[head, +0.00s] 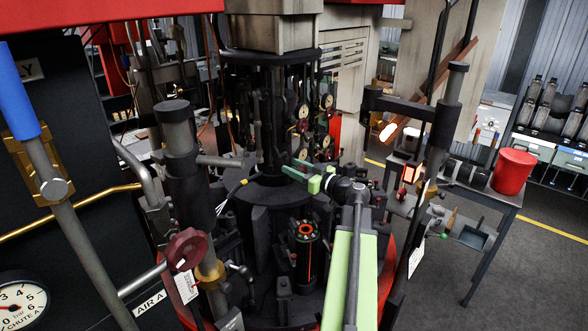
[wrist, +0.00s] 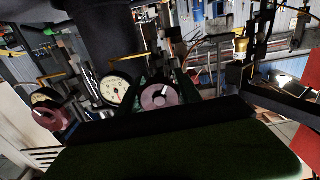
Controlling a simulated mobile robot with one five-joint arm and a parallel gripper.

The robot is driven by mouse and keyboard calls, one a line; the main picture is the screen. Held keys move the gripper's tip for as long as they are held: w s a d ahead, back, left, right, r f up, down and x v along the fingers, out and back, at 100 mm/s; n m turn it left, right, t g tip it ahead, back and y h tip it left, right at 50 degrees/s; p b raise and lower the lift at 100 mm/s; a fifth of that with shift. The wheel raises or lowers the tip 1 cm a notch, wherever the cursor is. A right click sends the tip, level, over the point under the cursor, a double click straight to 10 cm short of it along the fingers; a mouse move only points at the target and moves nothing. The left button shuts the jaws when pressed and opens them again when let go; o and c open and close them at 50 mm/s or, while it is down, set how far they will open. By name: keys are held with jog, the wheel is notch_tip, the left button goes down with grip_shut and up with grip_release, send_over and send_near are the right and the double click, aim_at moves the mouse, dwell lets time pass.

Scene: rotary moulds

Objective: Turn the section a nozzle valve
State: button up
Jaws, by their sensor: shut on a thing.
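My gripper (head: 294,173), with dark green fingers, reaches left from my light green arm toward the dark central machine in the head view. In the wrist view, my gripper (wrist: 161,88) is shut on a small pinkish round valve knob (wrist: 160,97) with a pale mark on its face. I take this knob as the nozzle valve; no section letter is readable beside it. A round cream gauge (wrist: 117,90) sits just left of it. The knob cannot be made out in the head view.
Another pink knob (wrist: 50,118) and gauge (wrist: 42,97) stand at the wrist view's left. Several small gauges (head: 303,112) sit on the central machine. Dark posts (head: 178,140) flank it. A red handwheel (head: 185,248) is at front left, and a red bucket (head: 513,171) at right.

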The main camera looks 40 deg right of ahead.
jog(key=m, duration=0.9)
jog(key=shift+m, duration=0.3)
dwell(0.4)
jog(key=o, duration=1.1)
